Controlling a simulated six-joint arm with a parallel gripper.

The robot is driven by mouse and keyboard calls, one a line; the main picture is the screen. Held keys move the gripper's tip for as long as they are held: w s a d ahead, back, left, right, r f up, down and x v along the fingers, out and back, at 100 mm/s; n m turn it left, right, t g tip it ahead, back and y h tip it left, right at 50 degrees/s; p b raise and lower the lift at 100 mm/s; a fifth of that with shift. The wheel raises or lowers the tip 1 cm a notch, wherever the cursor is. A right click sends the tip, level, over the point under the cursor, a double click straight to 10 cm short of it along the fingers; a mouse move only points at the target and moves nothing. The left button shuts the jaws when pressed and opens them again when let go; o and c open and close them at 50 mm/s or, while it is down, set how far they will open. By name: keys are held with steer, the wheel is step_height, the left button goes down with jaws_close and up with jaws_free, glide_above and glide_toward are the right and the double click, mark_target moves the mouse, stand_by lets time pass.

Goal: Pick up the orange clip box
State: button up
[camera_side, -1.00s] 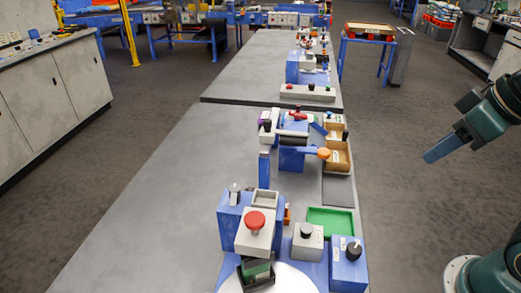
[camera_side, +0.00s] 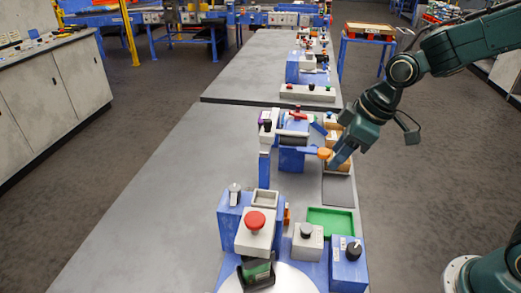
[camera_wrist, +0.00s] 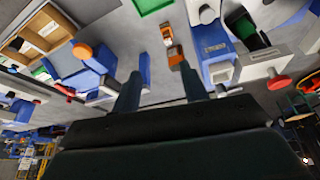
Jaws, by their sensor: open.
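The orange clip box (camera_wrist: 175,54) shows in the wrist view on the grey table, beside a blue and grey block; another small orange and white patch (camera_wrist: 166,31) lies just above it in the picture, and I cannot tell whether it is part of the same box. In the side view only a small orange sliver (camera_side: 287,213) shows behind the blue unit with the red button. My gripper (camera_wrist: 160,74) is open and empty, its fingers apart from the box. In the side view my gripper (camera_side: 333,165) is above the dark plate, farther back than the orange sliver.
A green tray (camera_side: 331,209) lies to the right of the sliver. A wooden compartment box (camera_wrist: 14,44) shows in the wrist view. The table's left side is clear.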

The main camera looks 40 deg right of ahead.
steer(key=w+a+f+n+y, duration=0.1)
steer(key=w+a+f+n, duration=0.1)
steer(key=f, duration=0.4)
steer(key=w+a, duration=0.1)
steer(key=w, duration=0.1)
steer(key=shift+w+f+g, duration=0.3)
steer(key=shift+f+g, duration=0.1)
steer(key=shift+f, duration=0.15)
steer(key=x, duration=0.8)
steer(key=shift+f, duration=0.15)
steer(key=shift+a+f, duration=0.1)
steer(key=shift+f, duration=0.05)
steer(key=shift+x, duration=2.45)
jaws_close()
